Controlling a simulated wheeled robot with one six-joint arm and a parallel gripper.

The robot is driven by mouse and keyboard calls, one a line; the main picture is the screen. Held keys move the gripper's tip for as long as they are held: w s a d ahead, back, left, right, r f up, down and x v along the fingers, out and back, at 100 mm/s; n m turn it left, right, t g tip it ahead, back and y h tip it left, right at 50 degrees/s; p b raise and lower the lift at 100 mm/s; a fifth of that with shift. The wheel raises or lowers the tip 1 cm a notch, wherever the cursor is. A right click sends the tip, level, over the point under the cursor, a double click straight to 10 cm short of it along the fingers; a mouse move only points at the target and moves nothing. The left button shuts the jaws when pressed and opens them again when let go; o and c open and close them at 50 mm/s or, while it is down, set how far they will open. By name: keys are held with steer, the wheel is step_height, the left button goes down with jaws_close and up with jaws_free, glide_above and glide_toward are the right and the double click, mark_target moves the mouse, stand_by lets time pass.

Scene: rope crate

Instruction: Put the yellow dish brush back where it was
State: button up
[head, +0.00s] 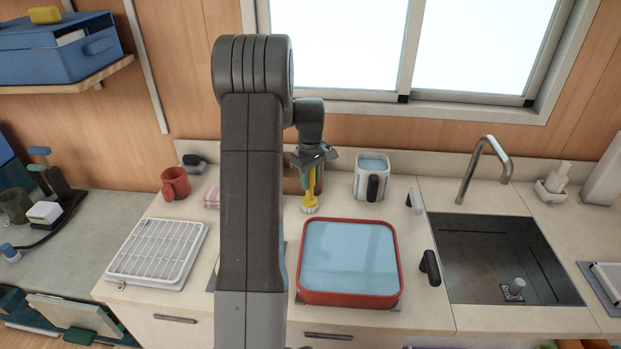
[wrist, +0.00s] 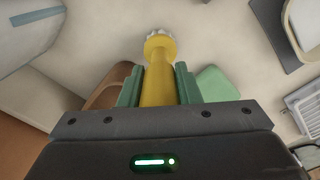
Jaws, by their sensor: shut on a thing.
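The yellow dish brush (head: 310,193) hangs upright, its pale bristle head down, above the counter behind the red tub. My gripper (head: 313,165) is shut on its handle. In the wrist view the yellow brush (wrist: 159,75) sits between the green fingers of my gripper (wrist: 158,85), with the bristles pointing away from me. A brown container (head: 291,180) stands right beside the brush, partly hidden by my arm; it also shows in the wrist view (wrist: 110,88). A green thing (wrist: 214,85) shows to the right of the fingers. I cannot tell whether the bristles touch the counter.
A red tub (head: 398,262) of bluish water stands in front. A white pitcher (head: 360,178) with a dark handle is right of the brush. A red mug (head: 175,184) and a white dish rack (head: 158,252) are left. The sink (head: 500,262) is right.

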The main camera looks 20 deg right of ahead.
steer(key=shift+f, duration=0.3)
steer(key=o, duration=1.1)
step_height(320, 180, up, 14)
steer(key=shift+f+b, duration=0.1)
steer(key=shift+b, duration=0.95)
